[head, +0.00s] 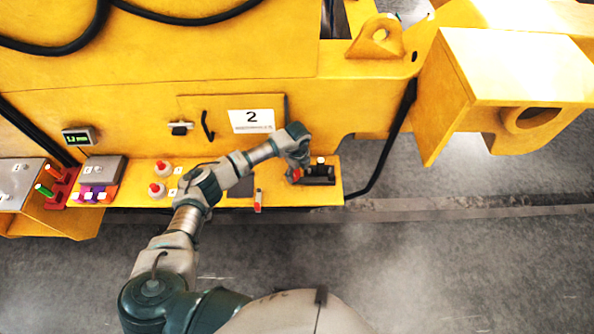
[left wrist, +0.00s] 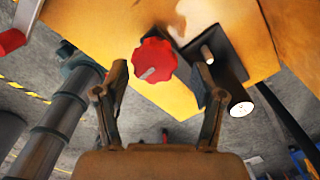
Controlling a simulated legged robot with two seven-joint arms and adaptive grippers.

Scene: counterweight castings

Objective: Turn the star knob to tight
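The red star knob (left wrist: 154,62) has a scalloped rim and a pale mark on its face, in the left wrist view. In the head view the knob (head: 296,174) shows in part beneath my left gripper (head: 299,158), at the right end of the yellow shelf (head: 235,203). In the left wrist view my left gripper (left wrist: 162,70) is open, with one finger on each side of the knob in the picture. Gaps show between the fingers and the knob, so I see no contact. A tight marking is not readable. My right gripper is not in view.
A black block with a white-topped peg (head: 320,172) stands right beside the knob. Red-capped white bottles (head: 158,189) and a red-and-white marker-like item (head: 258,201) stand further left on the shelf. Grey floor is open in front.

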